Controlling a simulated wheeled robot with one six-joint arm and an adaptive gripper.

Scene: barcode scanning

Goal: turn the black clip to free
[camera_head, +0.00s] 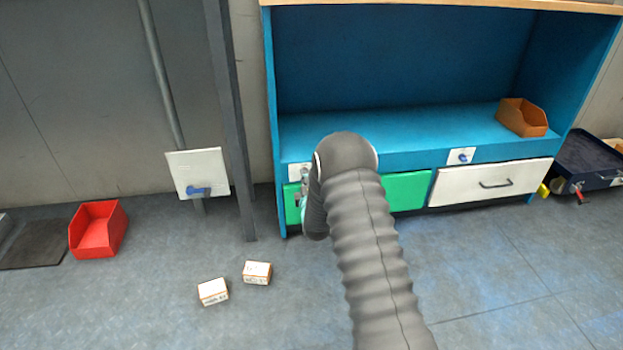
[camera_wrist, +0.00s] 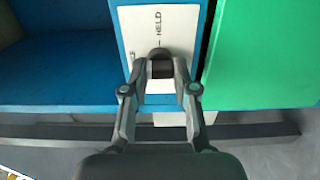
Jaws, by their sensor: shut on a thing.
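A black clip (camera_wrist: 161,65) sits on a white plate (camera_wrist: 184,25) in the wrist view. The word HELD is printed above the clip, with a short mark between. A second label at the left is mostly hidden, with only an end letter showing. My gripper (camera_wrist: 160,76) is shut on the clip, one finger at each side. The fingers cover much of it, so I cannot tell its exact angle. In the head view, the plate (camera_head: 294,172) shows at the cabinet's lower left, beside my arm, which hides most of that spot.
A green drawer (camera_head: 405,190) and a white drawer (camera_head: 490,183) lie under the blue cabinet shelf (camera_head: 430,125). Blue handles sit on other white plates (camera_head: 182,163). A red bin (camera_head: 97,230) and two small boxes (camera_head: 213,291) are on the floor. The right floor is mostly clear.

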